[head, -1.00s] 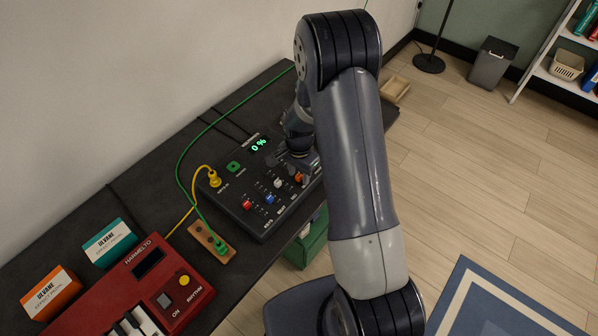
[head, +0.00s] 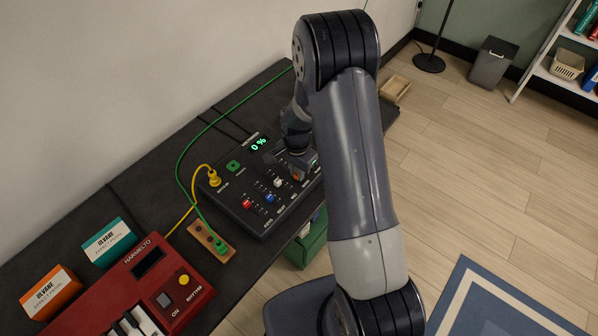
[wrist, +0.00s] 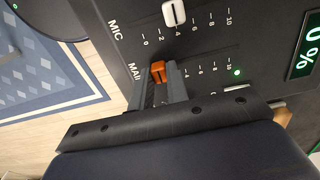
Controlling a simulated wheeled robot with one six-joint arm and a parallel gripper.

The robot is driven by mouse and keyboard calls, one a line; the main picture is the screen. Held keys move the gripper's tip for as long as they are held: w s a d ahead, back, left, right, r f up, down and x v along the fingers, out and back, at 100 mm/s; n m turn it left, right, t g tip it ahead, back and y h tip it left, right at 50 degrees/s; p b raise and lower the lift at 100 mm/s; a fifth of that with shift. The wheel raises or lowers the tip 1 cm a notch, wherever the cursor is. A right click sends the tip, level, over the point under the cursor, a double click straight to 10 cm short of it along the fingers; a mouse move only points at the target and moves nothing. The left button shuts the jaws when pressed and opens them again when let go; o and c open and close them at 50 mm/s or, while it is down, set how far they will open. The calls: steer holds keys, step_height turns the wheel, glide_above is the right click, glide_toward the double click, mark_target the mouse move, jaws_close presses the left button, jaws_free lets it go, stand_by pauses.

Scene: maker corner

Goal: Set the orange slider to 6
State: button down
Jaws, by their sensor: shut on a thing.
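The orange slider (wrist: 158,68) is on the black mixer (wrist: 120,60), in the row whose label starts "MAI". It stands at the low end of its scale, left of the 4 mark; the lowest marks are hidden by my fingers. My gripper (wrist: 161,75) is shut on the orange slider, one finger on each side. In the head view my gripper (head: 300,168) is down on the mixer (head: 238,196) and covers most of the orange slider. The mixer's display (head: 258,144) reads 0 %.
A white slider (wrist: 174,12) on the MIC row sits close by, near 4. Blue (head: 270,198) and red (head: 247,204) sliders lie farther left. A yellow plug (head: 214,179) and a green cable (head: 180,160) are on the left. A red keyboard (head: 165,290) stands at the front.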

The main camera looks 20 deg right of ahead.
mark_target(285, 170)
steer(key=w+a+b, duration=0.1)
steer(key=w, duration=0.1)
steer(key=w+a, duration=0.2)
steer(key=shift+b, duration=0.35)
steer(key=c, duration=1.4)
jaws_free()
steer(key=shift+d, duration=0.1)
steer(key=shift+o, duration=0.2)
step_height(285, 170, up, 11)
steer(key=b, duration=0.1)
steer(key=shift+f, duration=0.15)
